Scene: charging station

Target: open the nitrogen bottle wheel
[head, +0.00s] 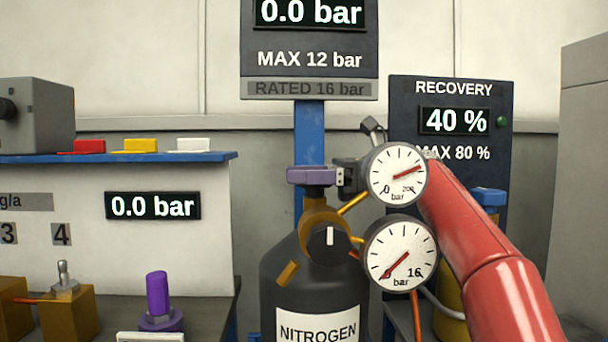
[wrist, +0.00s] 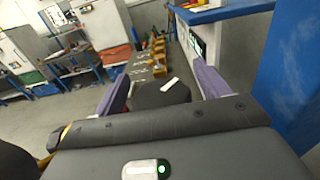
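The dark nitrogen bottle (head: 280,285) stands upright in the middle of the head view, with a white NITROGEN label. A brass valve (head: 313,215) sits on its top. My gripper (head: 312,176) is at the top of the valve, its purple fingers pointing left. The near finger and the upper gauge hide much there, and I cannot clearly make out the wheel. In the wrist view my gripper (wrist: 160,78) has its fingers wide apart, with a dark rounded shape (wrist: 160,96) between them. I cannot tell whether they touch it.
An upper gauge (head: 398,174) and a lower gauge (head: 400,253) are close right of the valve. A dark regulator knob (head: 329,243) is below. A blue shelf (head: 120,158) and panel are at left, a purple knob (head: 157,295) in front. A RECOVERY panel (head: 452,130) stands behind.

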